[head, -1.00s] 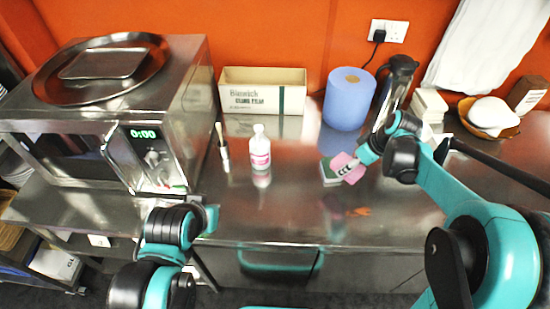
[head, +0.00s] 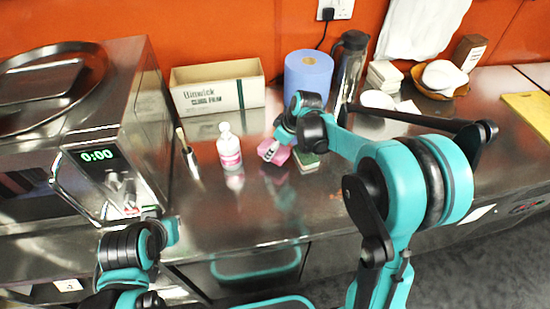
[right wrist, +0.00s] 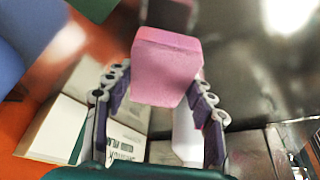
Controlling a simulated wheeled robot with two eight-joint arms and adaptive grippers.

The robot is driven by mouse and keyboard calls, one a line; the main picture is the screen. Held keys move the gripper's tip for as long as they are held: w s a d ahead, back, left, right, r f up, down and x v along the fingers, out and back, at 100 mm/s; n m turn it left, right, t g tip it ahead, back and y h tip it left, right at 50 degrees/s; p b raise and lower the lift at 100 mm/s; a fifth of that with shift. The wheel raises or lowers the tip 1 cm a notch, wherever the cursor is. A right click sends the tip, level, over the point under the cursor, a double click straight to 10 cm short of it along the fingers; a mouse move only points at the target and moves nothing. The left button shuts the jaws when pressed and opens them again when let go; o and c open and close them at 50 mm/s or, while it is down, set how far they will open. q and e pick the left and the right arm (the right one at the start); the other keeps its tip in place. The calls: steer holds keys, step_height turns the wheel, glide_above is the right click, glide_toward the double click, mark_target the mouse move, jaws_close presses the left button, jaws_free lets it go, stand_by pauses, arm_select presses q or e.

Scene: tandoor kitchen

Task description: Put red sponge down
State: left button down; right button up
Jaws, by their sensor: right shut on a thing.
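The red sponge, pink in colour, (head: 278,155) is in my right gripper (head: 268,150), over the steel counter between the white bottle and the green sponge. In the right wrist view the sponge (right wrist: 166,68) sits between the two fingers of my right gripper (right wrist: 163,98), with its front face clear of them. I cannot tell whether its underside touches the counter. My left gripper (head: 163,228) is low at the left, in front of the counter edge; its fingers are not clearly seen.
A green sponge (head: 307,161) lies just right of the pink one. A bottle with a pink label (head: 229,147) and a brush (head: 187,153) stand to the left. A cardboard box (head: 217,88), blue paper roll (head: 307,77) and jug (head: 350,65) stand behind. The front counter is clear.

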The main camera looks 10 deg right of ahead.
mark_target(275, 156)
steer(key=shift+f+b, duration=0.85)
steer(key=shift+f, duration=1.1)
steer(key=shift+f, duration=0.2)
steer(key=o, duration=1.1)
steer(key=shift+r, duration=0.1)
